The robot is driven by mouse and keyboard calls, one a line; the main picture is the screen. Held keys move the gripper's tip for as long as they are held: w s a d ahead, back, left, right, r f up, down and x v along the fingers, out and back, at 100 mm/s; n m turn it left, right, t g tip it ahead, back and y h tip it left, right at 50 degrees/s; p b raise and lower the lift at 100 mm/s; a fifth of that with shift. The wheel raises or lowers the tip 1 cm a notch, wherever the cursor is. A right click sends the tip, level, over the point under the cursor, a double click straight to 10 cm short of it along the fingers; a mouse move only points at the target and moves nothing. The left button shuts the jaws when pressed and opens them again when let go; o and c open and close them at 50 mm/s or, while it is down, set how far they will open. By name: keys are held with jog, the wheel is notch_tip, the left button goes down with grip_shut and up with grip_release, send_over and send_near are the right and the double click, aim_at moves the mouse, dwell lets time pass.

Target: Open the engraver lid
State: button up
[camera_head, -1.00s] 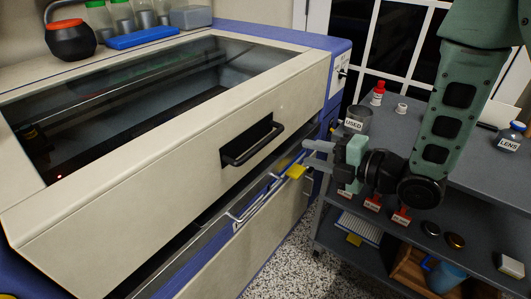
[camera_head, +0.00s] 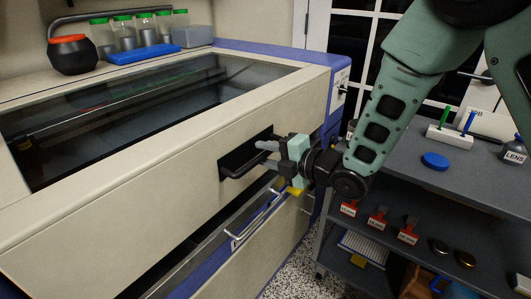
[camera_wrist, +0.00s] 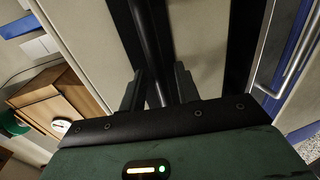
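The engraver lid (camera_head: 150,195) is closed, a cream frame around a dark glass window. Its black bar handle (camera_head: 238,168) is set in a dark recess on the sloping front. My gripper (camera_head: 267,154) is at the right end of this handle, with its two grey fingers apart and pointing left. In the wrist view the dark handle bar (camera_wrist: 148,45) runs between the two fingers of my gripper (camera_wrist: 160,88). Slight gaps seem to show beside the bar, so I see no firm grip. The handle's right end is partly hidden by the fingers.
Below the lid, the engraver's lower front has a metal rail (camera_head: 255,222).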

jog(key=shift+w+a+f, duration=0.1)
jog(key=shift+w+a, duration=0.15)
jog(key=shift+a, duration=0.1)
